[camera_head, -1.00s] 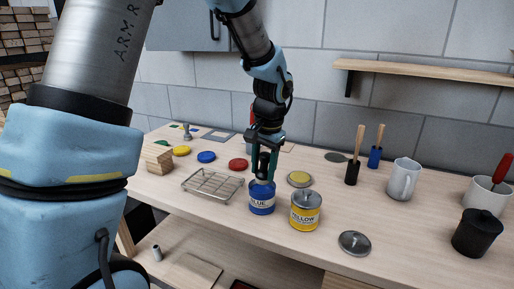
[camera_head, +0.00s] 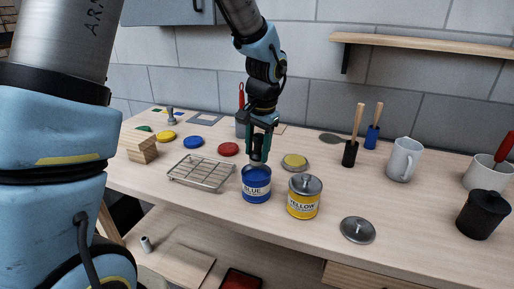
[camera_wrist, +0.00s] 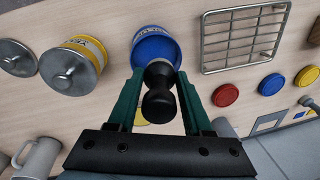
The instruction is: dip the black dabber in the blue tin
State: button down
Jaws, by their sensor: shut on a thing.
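My gripper (camera_head: 259,148) is shut on the black dabber (camera_wrist: 158,104), which hangs upright between the green fingers. The dabber's lower end is just above the mouth of the blue tin (camera_head: 257,190), with a small gap seeming to show in the head view. The tin stands open on the bench, with blue inside its rim. In the wrist view the blue tin (camera_wrist: 152,42) lies behind the dabber's end, which covers part of its mouth. Whether paint is on the dabber's end cannot be told.
A lidded yellow tin (camera_head: 304,200) stands close right of the blue tin. A wire rack (camera_head: 201,172) lies to the left. A loose metal lid (camera_head: 357,230) lies front right. Brushes in a black holder (camera_head: 350,154) and a blue holder (camera_head: 372,137), and a mug (camera_head: 404,160), stand farther right.

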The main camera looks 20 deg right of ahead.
aim_at(257, 134)
jog(key=shift+f+b, duration=1.9)
jog(key=shift+f, duration=1.05)
jog(key=shift+r, duration=0.15)
jog(key=shift+r+p, duration=1.85)
jog(key=shift+r, duration=0.4)
notch_tip(257, 134, up, 5)
jog(key=p, duration=0.4)
jog(key=shift+f, duration=0.1)
